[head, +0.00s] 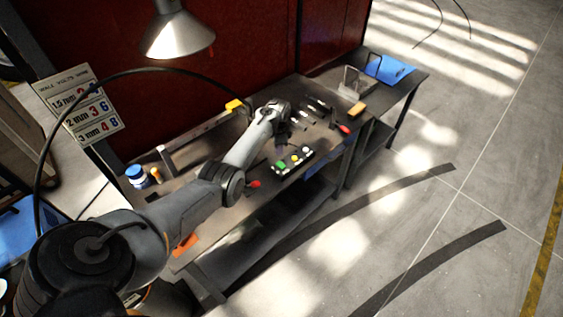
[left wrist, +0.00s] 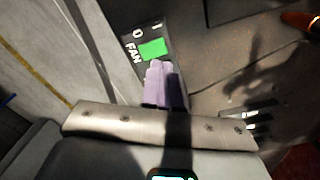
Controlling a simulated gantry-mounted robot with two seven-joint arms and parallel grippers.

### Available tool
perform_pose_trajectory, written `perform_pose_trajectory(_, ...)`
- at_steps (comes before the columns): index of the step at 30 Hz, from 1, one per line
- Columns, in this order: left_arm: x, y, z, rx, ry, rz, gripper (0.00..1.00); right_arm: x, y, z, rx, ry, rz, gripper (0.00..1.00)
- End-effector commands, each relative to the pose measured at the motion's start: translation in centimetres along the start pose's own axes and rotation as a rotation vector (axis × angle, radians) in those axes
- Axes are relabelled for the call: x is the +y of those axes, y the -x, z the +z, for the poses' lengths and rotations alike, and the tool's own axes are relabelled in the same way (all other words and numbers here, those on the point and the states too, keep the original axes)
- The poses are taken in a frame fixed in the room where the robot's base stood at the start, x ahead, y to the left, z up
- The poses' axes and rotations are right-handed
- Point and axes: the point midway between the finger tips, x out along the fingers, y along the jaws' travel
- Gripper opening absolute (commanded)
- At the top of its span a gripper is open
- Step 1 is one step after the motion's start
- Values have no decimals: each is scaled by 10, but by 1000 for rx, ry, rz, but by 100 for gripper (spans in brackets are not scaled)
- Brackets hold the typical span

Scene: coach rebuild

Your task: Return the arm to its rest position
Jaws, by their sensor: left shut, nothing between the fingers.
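My left arm (head: 232,170) comes in from the left and reaches out over the workbench (head: 215,160). My left gripper (head: 285,128) is at its far end, behind the switch box (head: 308,158) in the head view. In the left wrist view the gripper's pale purple fingers (left wrist: 164,86) are together with nothing between them. The fingertips are close to the green FAN switch (left wrist: 152,48); I cannot tell whether they touch the box. The arm hides part of the bench top. My right gripper is in neither view.
A lamp (head: 177,32) hangs over the bench. A blue-lidded jar (head: 137,176) stands at the left end. A red-handled tool (head: 343,129) and an orange-brown block (head: 357,109) lie at the right. A side table holds a blue sheet (head: 390,69).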

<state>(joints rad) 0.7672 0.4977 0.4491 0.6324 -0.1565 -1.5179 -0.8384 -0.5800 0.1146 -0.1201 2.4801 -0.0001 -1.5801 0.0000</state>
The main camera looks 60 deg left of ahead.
Motion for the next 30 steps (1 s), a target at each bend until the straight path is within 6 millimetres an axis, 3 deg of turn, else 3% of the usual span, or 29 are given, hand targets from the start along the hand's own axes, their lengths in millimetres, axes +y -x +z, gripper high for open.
perform_pose_trajectory(4, 0, 8, 0, 0, 0, 0, 0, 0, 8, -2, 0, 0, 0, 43)
perform_pose_trajectory(22, 4, 0, 4, -21, 8, -36, 0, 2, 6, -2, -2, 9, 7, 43)
perform_pose_trajectory(26, 15, -10, 10, -54, 21, -108, 0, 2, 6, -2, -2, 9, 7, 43)
perform_pose_trajectory(30, 49, -26, 14, -78, 26, -211, 0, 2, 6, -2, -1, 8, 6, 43)
